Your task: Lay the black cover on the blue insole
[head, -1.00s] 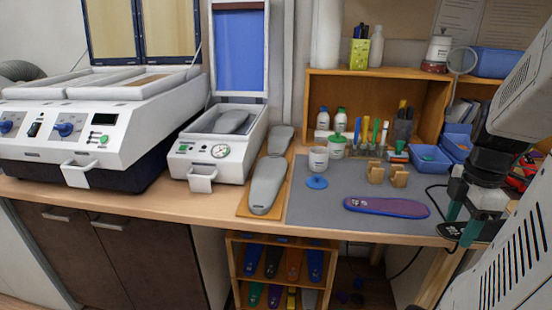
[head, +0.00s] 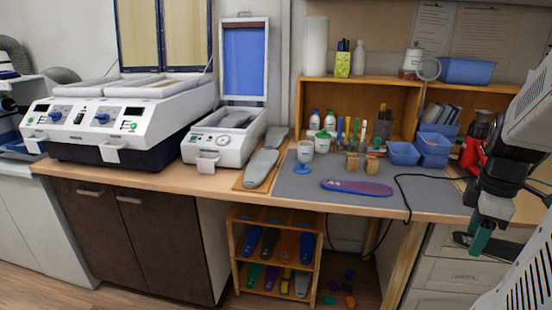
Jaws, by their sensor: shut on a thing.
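My gripper (head: 482,236) is at the right of the head view, in front of the bench's right end and clear of the insole. It is shut on the black cover (head: 462,240), a thin dark piece sticking out to the left of the green-tipped fingers. Much of the cover is hidden behind the fingers.
The grey mat (head: 300,187) has free room around the insole. A blue lid (head: 302,169), cups, wooden blocks (head: 352,163) and blue bins (head: 404,153) stand behind it. A black cable (head: 400,190) crosses the mat's right side. White presses and grey shoe lasts (head: 261,168) are left.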

